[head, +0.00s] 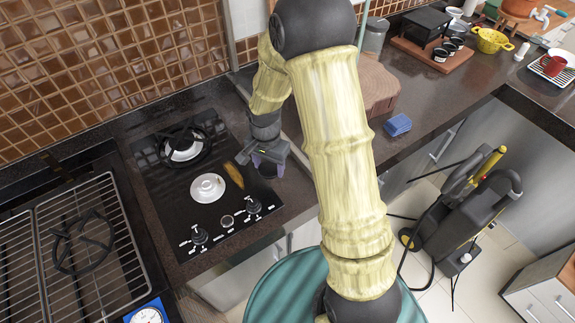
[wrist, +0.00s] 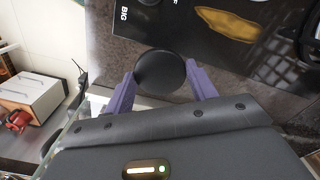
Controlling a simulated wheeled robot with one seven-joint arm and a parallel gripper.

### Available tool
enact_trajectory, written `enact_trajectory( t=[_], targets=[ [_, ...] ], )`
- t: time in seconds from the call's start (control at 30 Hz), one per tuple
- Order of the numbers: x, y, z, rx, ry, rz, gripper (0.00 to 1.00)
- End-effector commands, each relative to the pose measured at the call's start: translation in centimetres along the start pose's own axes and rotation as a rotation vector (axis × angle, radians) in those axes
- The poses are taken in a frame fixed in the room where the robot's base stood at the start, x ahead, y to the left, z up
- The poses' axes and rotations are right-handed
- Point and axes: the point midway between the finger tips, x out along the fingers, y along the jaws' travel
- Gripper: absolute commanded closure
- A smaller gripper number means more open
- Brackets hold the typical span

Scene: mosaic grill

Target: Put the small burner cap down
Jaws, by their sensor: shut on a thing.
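My gripper (head: 268,167) is at the right edge of the black glass hob (head: 160,210), with its purple fingers pointing down. In the wrist view my gripper (wrist: 160,78) is shut on the small burner cap (wrist: 160,73), a round black disc between the two fingers. Whether the cap touches the surface below cannot be told. A bare silver burner (head: 207,188) with a white centre lies on the hob, to the left of my gripper. A second burner (head: 184,148) behind it has a black grate over it.
A yellow-brown leaf-shaped item (head: 234,176) lies between the bare burner and my gripper. Knobs (head: 253,205) stand at the hob's front. A wire rack (head: 75,240) with a loose grate (head: 82,240) is at left. A blue sponge (head: 397,125) lies on the right counter.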

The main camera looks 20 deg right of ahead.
Motion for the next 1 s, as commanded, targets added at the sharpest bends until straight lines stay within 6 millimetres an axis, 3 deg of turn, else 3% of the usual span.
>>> enact_trajectory(
  t=[0.3,0.57,1.0],
  targets=[
    [-0.3,3.1,-5.1,0.004,-0.001,0.000,0.76],
    [3.1,3.0,-5.0,0.003,-0.002,0.001,0.76],
    [3.9,3.0,-5.0,0.003,-0.001,0.001,0.76]
  ],
)
